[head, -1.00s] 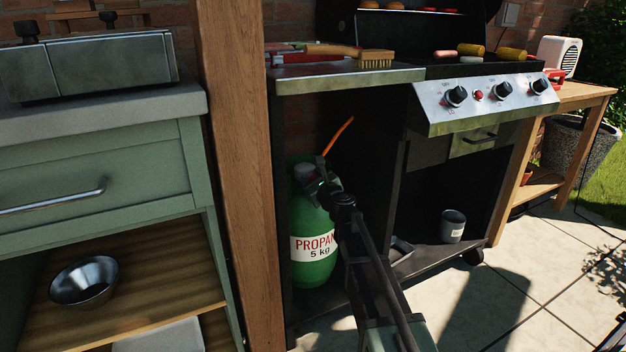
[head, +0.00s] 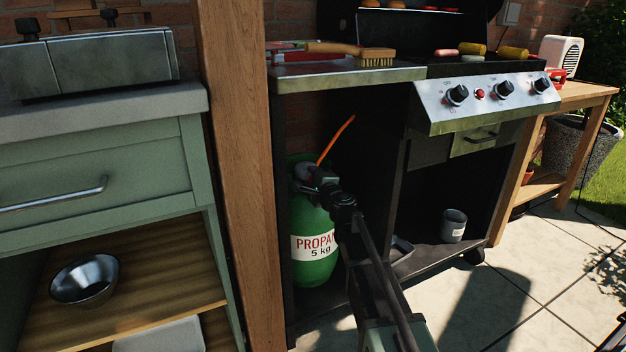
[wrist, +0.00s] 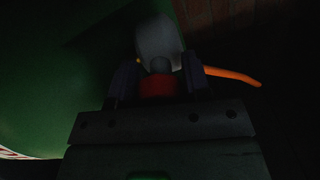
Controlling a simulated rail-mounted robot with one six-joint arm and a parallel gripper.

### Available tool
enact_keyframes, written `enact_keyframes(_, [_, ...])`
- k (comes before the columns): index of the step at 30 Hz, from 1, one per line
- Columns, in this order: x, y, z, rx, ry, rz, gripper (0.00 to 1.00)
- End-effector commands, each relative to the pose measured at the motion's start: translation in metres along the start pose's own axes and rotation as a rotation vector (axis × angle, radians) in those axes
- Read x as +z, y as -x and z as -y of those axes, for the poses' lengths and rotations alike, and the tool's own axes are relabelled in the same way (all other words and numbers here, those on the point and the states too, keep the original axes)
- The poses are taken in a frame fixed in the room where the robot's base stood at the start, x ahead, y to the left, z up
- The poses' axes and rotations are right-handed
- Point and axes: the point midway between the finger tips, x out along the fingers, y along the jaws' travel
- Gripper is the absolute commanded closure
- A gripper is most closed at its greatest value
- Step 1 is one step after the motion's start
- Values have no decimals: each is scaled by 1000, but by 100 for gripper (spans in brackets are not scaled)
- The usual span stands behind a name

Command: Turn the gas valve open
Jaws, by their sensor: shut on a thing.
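The green propane bottle (head: 313,225) stands upright in the left bay of the grill cart, with a white "PROPANE 5 kg" label. Its grey valve top (head: 302,172) has an orange hose (head: 336,140) rising from it. My gripper (head: 314,178) reaches the valve from the right. In the wrist view, the red valve knob (wrist: 159,86) sits between my two dark fingers, and my gripper (wrist: 160,70) is shut on it. The grey valve body (wrist: 158,40) is just beyond, and the hose (wrist: 232,76) runs off to the right. The knob's turn angle is too dark to read.
The grill cart's side shelf (head: 345,78) overhangs the bottle. A wooden post (head: 237,180) stands close on the left. A dark divider and a grey cup (head: 453,226) are to the right. Paved floor (head: 520,290) is open in front.

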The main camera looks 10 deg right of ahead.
Motion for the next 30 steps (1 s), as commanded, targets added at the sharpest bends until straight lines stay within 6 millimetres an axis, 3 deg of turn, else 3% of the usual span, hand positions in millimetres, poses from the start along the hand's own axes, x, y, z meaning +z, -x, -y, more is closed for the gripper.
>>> enact_keyframes(12, [0,1,-1,0,197,0,79])
enact_keyframes(28, [0,1,-1,0,222,0,79])
enact_keyframes(29, [0,1,-1,0,221,0,53])
enact_keyframes(30, [0,1,-1,0,221,0,47])
